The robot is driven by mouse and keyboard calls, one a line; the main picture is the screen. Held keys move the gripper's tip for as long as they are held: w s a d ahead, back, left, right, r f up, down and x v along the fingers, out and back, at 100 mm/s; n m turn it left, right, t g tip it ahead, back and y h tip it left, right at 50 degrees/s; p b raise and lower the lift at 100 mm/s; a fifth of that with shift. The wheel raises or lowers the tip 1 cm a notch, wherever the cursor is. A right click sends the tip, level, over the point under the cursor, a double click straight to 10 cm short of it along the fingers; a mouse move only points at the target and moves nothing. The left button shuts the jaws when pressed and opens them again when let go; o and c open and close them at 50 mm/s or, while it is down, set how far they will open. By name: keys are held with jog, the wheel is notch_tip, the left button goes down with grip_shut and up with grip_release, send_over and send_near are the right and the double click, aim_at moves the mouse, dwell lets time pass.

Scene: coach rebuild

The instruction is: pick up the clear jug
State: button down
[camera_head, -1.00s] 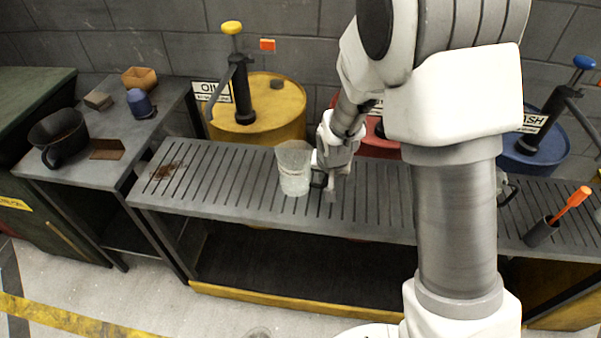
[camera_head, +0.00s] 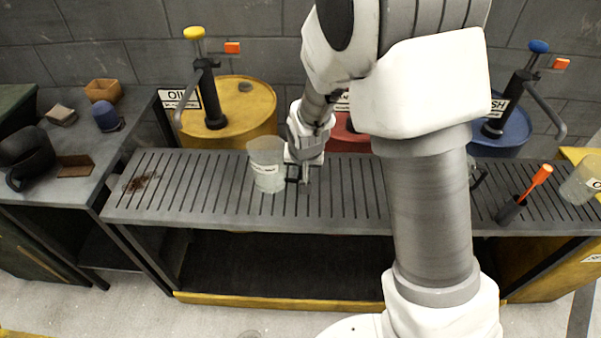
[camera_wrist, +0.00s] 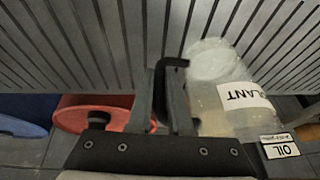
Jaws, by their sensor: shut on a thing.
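The clear jug (camera_head: 267,168) is upright at the slatted bench, left of its middle, with a white label and a black handle on its right side. My gripper (camera_head: 302,176) is at that handle, to the right of the jug's body. In the wrist view, my gripper (camera_wrist: 168,85) is shut on the black handle. The jug (camera_wrist: 212,66) fills the right of that view, its label reading "LANT". I cannot tell whether its base touches the slats.
The slatted bench (camera_head: 215,205) has a brown stain at its left end. Yellow (camera_head: 245,105), red and blue (camera_head: 505,140) drums with pumps stand behind it. My arm hides part of the bench.

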notch_tip(320, 180, up, 2)
jog(key=shift+r+p, duration=0.2)
jog(key=shift+p, duration=0.1)
jog(key=s+d+r+p, duration=0.2)
jog(key=d+r, duration=0.4)
jog(key=d, duration=0.5)
jog(key=shift+s+r, duration=0.25)
